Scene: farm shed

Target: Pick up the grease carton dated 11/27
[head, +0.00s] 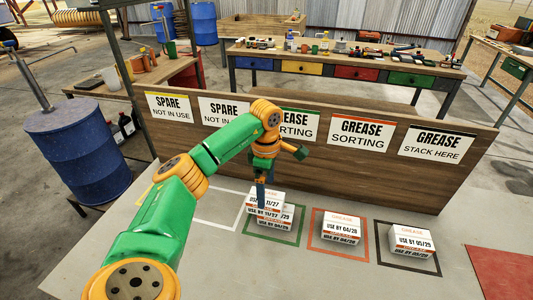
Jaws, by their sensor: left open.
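The bottom label of this stack is small and hard to read. My left gripper (261,200) points down at the left part of the top carton, open, and covers part of its label. I cannot tell whether its fingers touch the carton. My right gripper is out of view.
Cartons dated 04/28 (344,227) sit in the orange outline, and cartons dated 05/29 (412,238) in the dark outline. A wooden board (330,165) with signs stands behind. An empty white outline (213,222) lies left.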

